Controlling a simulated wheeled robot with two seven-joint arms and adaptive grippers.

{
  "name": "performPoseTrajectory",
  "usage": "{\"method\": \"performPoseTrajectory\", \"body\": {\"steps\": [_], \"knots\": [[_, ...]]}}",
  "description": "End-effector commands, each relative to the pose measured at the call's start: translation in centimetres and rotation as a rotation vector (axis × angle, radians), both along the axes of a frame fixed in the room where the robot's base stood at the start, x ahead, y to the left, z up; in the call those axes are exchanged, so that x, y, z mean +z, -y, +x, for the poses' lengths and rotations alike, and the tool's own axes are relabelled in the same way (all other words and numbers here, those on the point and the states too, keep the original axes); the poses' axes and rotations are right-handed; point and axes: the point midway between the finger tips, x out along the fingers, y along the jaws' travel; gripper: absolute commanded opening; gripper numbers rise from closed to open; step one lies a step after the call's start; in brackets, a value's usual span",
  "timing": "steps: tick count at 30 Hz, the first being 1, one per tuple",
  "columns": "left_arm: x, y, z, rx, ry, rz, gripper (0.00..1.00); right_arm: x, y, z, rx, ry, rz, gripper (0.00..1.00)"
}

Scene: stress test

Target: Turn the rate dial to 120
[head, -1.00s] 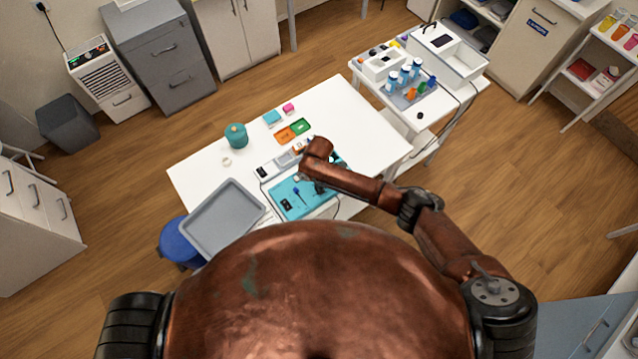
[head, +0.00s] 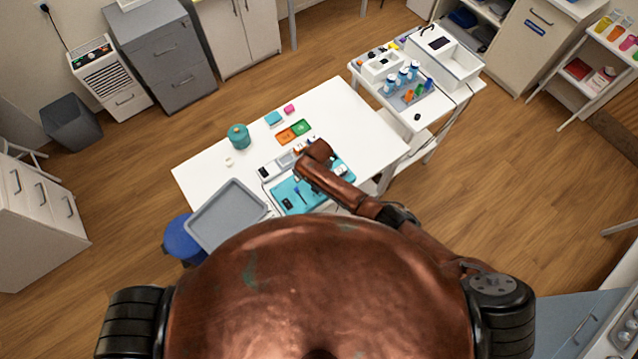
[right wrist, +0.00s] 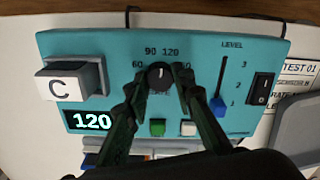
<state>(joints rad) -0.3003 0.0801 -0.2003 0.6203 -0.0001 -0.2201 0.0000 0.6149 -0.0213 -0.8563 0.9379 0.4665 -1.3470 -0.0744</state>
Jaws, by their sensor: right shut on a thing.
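The teal panel (right wrist: 205,60) fills the right wrist view and lies on the white table in the head view (head: 280,188). Its black round rate dial (right wrist: 158,77) has a white mark pointing up and slightly right, under the printed 90 and 120. The digital display (right wrist: 90,120) reads 120. My right gripper (right wrist: 159,84) has its dark green fingers on either side of the dial, shut on it. Its fingers hide part of the printed scale. In the head view my right wrist covers part of the panel. My left gripper is not in view.
The panel also has a slider (right wrist: 219,104), a rocker switch (right wrist: 262,87), a green button (right wrist: 157,127), a white button (right wrist: 188,128) and a block marked C (right wrist: 62,86). A grey tray (head: 228,213) lies left of it. The table's far right is clear.

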Motion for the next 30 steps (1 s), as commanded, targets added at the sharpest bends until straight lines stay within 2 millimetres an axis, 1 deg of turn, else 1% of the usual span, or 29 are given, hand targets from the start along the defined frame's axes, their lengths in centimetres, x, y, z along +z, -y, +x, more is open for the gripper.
{"method": "performPoseTrajectory", "body": {"steps": [1, 6, 12, 18, 30], "knots": [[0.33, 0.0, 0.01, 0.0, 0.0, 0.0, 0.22, 0.17, -0.1, -0.05, -0.038, -0.002, 0.001, 0.0], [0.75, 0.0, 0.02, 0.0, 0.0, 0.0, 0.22, 0.16, -0.11, 0.0, -0.151, 0.0, 0.001, 0.0], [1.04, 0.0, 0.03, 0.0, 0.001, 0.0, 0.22, 0.13, -0.1, 0.02, -0.241, 0.001, 0.001, 0.0], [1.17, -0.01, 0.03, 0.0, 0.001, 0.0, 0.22, 0.08, -0.05, 0.04, -0.285, 0.001, 0.001, 0.0], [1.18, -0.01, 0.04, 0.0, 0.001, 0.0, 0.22, 0.06, -0.05, 0.07, -0.295, 0.001, 0.001, 0.0]]}}
